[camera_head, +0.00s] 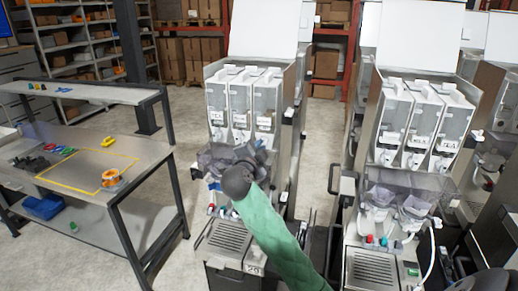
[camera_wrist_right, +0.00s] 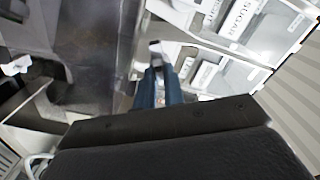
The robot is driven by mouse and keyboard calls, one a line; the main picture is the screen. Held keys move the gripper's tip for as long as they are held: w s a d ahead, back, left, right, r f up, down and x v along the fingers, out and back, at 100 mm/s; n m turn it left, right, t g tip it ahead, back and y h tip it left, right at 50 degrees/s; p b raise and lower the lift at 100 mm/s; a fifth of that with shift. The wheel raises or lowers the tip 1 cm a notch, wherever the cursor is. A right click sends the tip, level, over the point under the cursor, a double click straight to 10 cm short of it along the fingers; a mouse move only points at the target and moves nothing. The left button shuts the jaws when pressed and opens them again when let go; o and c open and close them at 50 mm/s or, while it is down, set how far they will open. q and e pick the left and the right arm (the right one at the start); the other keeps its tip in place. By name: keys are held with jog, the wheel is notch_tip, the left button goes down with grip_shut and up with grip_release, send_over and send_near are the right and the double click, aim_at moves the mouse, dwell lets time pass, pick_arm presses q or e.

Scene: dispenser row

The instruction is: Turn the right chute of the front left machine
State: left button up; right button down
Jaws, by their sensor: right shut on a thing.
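The front left machine (camera_head: 229,235) stands in the middle of the head view, with several white canisters (camera_head: 240,100) above a clear, greyish mixing area. My right arm reaches across its front, and my right gripper (camera_head: 247,154) is at the chute area below the canisters. In the right wrist view the blue fingers (camera_wrist_right: 158,84) are close together, shut on a small pale chute with a dark end (camera_wrist_right: 156,47). The arm hides much of the chute area in the head view, so I cannot tell how the chute is turned. My left gripper is not in view.
A similar machine (camera_head: 372,265) stands to the right, with more machines behind. A workbench (camera_head: 120,190) with small coloured parts stands at the left. Labelled canisters (camera_wrist_right: 238,18), one reading SUGAR, are close to the gripper. Open floor (camera_head: 185,120) lies between bench and machine.

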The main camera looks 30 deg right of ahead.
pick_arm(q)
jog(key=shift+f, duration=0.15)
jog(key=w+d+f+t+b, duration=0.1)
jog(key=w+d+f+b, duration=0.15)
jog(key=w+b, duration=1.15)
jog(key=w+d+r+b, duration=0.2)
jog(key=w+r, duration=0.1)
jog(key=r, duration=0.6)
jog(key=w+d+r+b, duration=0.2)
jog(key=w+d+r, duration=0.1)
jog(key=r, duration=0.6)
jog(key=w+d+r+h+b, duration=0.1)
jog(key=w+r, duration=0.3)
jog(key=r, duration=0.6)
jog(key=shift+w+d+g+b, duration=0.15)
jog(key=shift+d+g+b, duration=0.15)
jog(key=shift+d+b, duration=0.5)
pick_arm(e)
jog(key=shift+m, duration=11.9)
